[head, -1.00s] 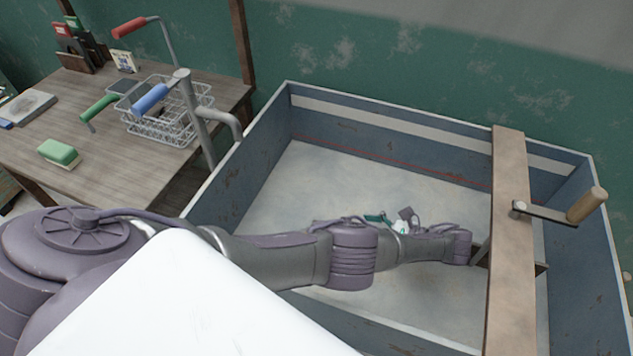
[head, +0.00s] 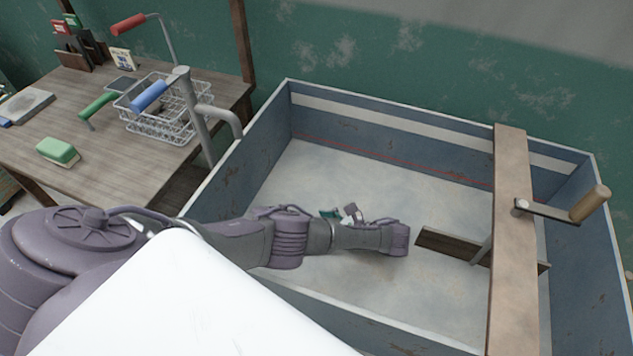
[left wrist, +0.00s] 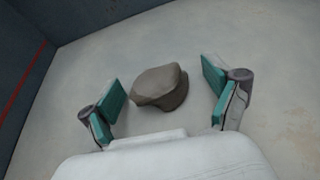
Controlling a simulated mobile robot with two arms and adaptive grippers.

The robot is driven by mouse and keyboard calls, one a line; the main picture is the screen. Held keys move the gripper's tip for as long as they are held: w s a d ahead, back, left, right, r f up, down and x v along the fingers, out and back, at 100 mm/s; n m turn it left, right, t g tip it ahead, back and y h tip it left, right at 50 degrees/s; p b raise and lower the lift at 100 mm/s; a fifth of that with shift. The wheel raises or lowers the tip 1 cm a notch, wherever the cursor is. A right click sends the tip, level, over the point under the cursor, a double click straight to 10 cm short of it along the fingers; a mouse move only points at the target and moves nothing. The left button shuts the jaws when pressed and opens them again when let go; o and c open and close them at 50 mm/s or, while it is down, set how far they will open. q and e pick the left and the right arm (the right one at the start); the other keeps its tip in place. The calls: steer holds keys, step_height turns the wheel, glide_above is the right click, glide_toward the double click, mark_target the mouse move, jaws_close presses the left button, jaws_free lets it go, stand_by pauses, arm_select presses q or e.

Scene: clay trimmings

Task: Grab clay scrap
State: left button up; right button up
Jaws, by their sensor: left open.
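The clay scrap (left wrist: 158,87) is a grey-brown lump with a flat top, lying on the pale floor of the tub in the left wrist view. It sits between the teal pads of my left gripper (left wrist: 165,98), which is open, with a gap on both sides of the lump. In the head view my left gripper (head: 340,213) shows only partly behind my forearm, low inside the tub. I cannot make out the clay scrap there. My right gripper is not in view.
The blue-grey tub (head: 365,135) has high walls. A wooden plank (head: 513,240) spans its right side, carrying a crank handle (head: 588,204). A brown paddle (head: 445,247) hangs below it. A wooden table (head: 100,155) with a wire basket (head: 165,125) stands at left.

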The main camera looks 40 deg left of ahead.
arm_select(q)
steer(key=shift+a+f, duration=0.1)
steer(key=shift+a, duration=0.05)
steer(key=c, duration=1.5)
